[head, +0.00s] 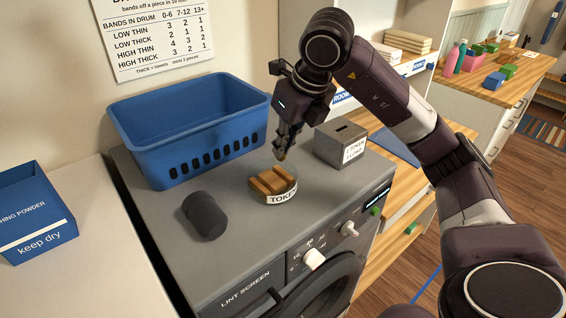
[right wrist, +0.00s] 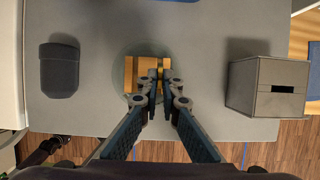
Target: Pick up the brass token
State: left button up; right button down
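My right gripper (head: 282,157) points down above the round token holder (head: 284,197), a pale dish with a slotted wooden block (head: 268,183) and a label reading TOKEN. In the right wrist view its fingertips (right wrist: 160,76) are nearly together, with a thin yellow piece between them. This looks like the brass token (right wrist: 160,71), seen edge-on and mostly hidden by the fingers. In the head view a small golden spot shows at the fingertips, apart from and above the block. My left gripper is not seen in the head view.
The holder stands on a grey washing machine top (head: 235,240). A blue basket (head: 190,135) is behind left, a dark cylinder (head: 204,215) to the left, and a grey slotted box (head: 341,143) to the right, close to my gripper. A blue powder box (head: 35,215) stands far left.

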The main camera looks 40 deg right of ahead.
notch_tip(320, 180, up, 19)
jog(key=p, duration=0.7)
jog(key=shift+r, duration=0.2)
